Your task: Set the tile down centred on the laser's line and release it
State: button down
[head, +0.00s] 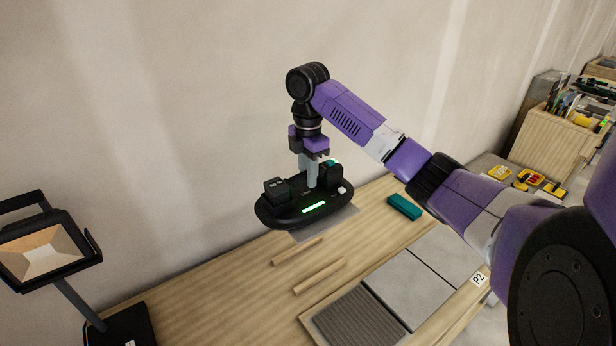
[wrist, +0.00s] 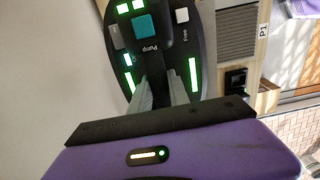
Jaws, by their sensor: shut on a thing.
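My gripper (head: 312,172) is shut on the handle of a black oval suction lifter (head: 278,213) marked "Pump", with lit green bars. The wrist view shows my gripper's fingers (wrist: 163,88) over the lifter (wrist: 202,62). A flat grey tile (head: 338,222) shows beneath the lifter, mostly hidden by it. Lifter and tile are over the back of the wooden bench, behind two wooden strips (head: 297,250); whether the tile touches anything below is unclear. The ribbed grey bed (head: 357,318) lies at the front, beside laid grey tiles (head: 412,286). I see no laser line.
A work lamp (head: 45,255) stands at the left. A teal block (head: 404,207) lies on the bench right of the lifter. Yellow trays (head: 528,180) and a wooden bin (head: 563,133) are at the far right. The wall runs close behind the bench.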

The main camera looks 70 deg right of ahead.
jog(key=shift+r, duration=1.9)
